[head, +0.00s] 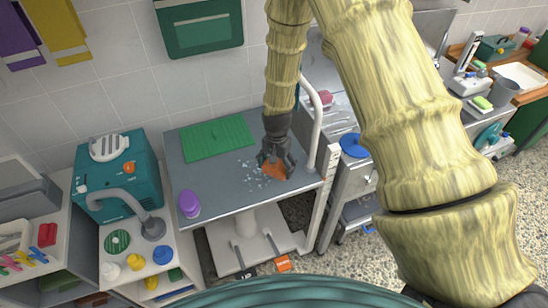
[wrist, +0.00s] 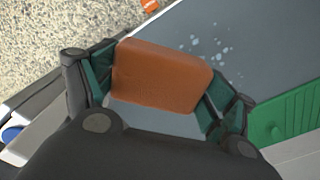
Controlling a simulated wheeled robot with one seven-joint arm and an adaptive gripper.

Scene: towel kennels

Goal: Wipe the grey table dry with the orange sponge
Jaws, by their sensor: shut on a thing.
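My gripper (head: 276,158) is shut on the orange sponge (head: 275,170), at the right part of the grey table (head: 225,200). In the wrist view the sponge (wrist: 158,75) sits between the two fingers of my gripper (wrist: 160,85). I cannot tell whether the sponge touches the tabletop. Pale wet spots (head: 252,168) lie on the table just left of the sponge. In the wrist view the wet drops (wrist: 208,45) show beyond the sponge, towards the upper right.
A green ribbed mat (head: 217,138) lies at the table's back left. A purple lidded jar (head: 189,204) stands at its front left. A white rail (head: 315,130) rises at the right edge. A teal machine (head: 120,175) stands to the left. The table's front middle is clear.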

